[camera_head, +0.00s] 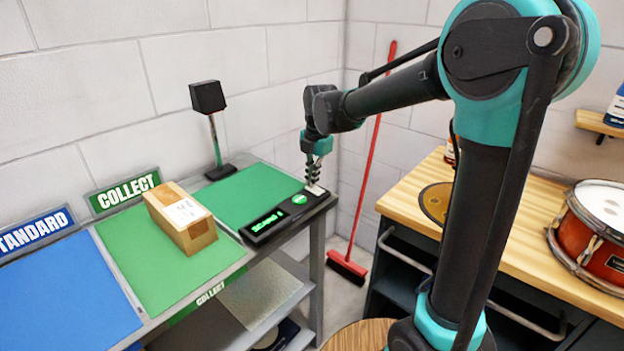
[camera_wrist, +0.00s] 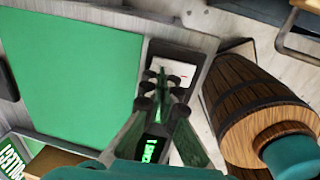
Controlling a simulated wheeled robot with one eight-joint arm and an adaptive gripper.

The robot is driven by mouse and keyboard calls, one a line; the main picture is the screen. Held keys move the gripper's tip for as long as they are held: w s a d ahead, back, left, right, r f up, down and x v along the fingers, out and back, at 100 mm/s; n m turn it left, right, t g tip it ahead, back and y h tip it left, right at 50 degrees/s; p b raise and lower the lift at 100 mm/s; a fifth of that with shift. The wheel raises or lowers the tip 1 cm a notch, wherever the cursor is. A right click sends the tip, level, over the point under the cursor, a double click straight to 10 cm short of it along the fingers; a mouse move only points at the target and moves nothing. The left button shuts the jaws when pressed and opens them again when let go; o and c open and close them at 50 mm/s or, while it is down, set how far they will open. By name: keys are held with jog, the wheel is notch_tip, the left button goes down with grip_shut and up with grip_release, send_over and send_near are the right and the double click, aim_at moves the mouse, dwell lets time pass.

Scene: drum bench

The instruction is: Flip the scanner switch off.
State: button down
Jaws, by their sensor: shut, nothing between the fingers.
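The scanner panel (camera_head: 275,222) is a dark strip along the right edge of the green-topped table, with a lit green display and a round green button. A pale switch plate (camera_head: 316,190) sits at its far end; in the wrist view it is a white plate (camera_wrist: 178,76) with a small red mark. My gripper (camera_head: 314,184) is shut and empty, pointing down over this plate. In the wrist view my gripper's fingertips (camera_wrist: 161,78) overlap the plate's left part. The switch lever is hidden or too small to make out, and I cannot tell whether the fingers touch it.
A cardboard box (camera_head: 182,217) with a white label lies on the green mat by the COLLECT sign (camera_head: 125,191). A black lamp-like stand (camera_head: 213,120) stands behind. A red broom (camera_head: 370,165) leans in the corner. A wooden barrel (camera_wrist: 252,105) shows right of the table.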

jog(key=shift+w+a+f, duration=0.1)
jog(key=shift+a+f, duration=0.05)
jog(key=shift+f, duration=0.15)
jog(key=shift+s+d+r, duration=0.25)
jog(key=shift+s+d, duration=0.25)
jog(key=shift+d, duration=0.15)
jog(key=shift+r, duration=0.1)
